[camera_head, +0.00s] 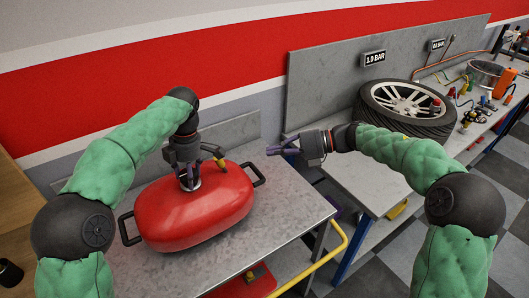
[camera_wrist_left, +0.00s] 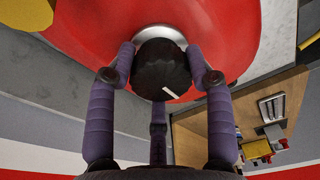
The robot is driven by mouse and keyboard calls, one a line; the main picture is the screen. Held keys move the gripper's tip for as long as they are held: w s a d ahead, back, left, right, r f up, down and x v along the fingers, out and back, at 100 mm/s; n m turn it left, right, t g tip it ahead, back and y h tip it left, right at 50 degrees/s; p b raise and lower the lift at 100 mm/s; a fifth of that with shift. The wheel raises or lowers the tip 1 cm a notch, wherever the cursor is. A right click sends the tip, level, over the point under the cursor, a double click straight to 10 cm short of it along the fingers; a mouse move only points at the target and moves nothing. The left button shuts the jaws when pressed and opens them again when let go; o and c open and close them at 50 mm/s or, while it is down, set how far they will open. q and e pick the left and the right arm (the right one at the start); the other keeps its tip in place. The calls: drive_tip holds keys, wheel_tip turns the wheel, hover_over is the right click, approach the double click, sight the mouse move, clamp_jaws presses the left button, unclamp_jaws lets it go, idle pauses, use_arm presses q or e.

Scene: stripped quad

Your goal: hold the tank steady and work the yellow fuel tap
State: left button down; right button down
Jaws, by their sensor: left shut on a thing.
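The red tank (camera_head: 195,215) lies on a grey metal bench top, with a black handle at each end. My left gripper (camera_head: 189,184) comes down on its top and is shut on a black cap (camera_wrist_left: 160,70) with a white mark, set in a silver collar. The yellow fuel tap (camera_head: 217,157) shows just right of my left gripper, partly hidden by it; a yellow part also shows at the top left corner of the left wrist view (camera_wrist_left: 25,12). My right gripper (camera_head: 276,147) is empty, its fingers apart, in the air right of the tank and pointing left.
The bench (camera_head: 265,235) is clear right of the tank, and a yellow rail (camera_head: 325,264) runs along its right side. A wheel (camera_head: 405,105) lies on another bench beyond my right arm. Tools and a grey basin (camera_head: 485,73) stand further right.

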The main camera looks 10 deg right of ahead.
use_arm(q)
drive_tip(key=shift+f, duration=0.15)
drive_tip(key=c, duration=0.5)
unclamp_jaws()
drive_tip(key=shift+o, duration=0.5)
drive_tip(key=shift+r, duration=0.2)
